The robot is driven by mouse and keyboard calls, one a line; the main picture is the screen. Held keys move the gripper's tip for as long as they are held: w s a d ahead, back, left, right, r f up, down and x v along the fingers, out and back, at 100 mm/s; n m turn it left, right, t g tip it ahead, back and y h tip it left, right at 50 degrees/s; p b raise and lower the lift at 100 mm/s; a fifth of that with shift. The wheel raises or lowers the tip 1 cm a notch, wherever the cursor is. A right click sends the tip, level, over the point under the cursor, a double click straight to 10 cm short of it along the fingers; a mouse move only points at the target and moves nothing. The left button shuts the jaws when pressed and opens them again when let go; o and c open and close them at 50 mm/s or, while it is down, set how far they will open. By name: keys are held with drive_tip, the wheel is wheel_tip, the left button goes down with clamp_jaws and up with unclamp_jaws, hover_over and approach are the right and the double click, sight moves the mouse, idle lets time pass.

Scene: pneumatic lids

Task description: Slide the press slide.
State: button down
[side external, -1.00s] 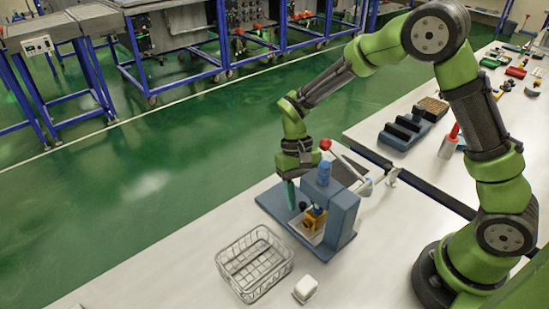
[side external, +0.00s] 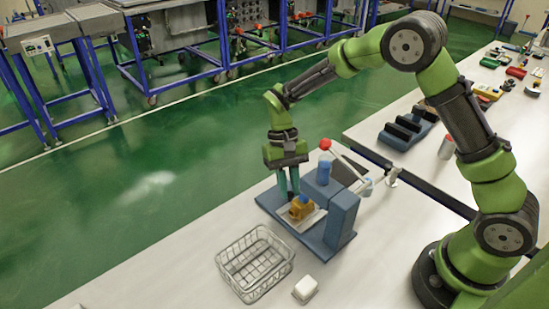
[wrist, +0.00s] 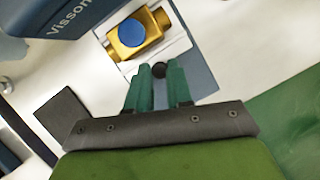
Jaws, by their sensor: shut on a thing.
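The blue press (side external: 342,215) stands on the bench, with a blue cylinder on its head and a red-knobbed lever. Its press slide (side external: 299,223) is a pale plate carrying a gold part (side external: 301,207) with a blue round top. In the wrist view, the slide (wrist: 178,40) and gold part (wrist: 139,33) lie just beyond my fingertips. My gripper (side external: 289,196) is at the slide's outer end, fingers pointing down. In the wrist view my gripper (wrist: 159,70) is shut on the slide's black knob (wrist: 159,69), which shows between the green fingertips.
A wire basket (side external: 254,263) and a white block (side external: 305,288) stand in front of the press. A dark blue rack (side external: 405,134) and a grey cylinder (side external: 446,148) are behind, to the right. The bench edge is close on the left.

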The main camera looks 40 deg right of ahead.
drive_tip(key=w, duration=0.7)
drive_tip(key=shift+w, duration=0.25)
drive_tip(key=c, duration=1)
unclamp_jaws()
drive_tip(key=shift+s, duration=0.1)
drive_tip(key=v, duration=1.2)
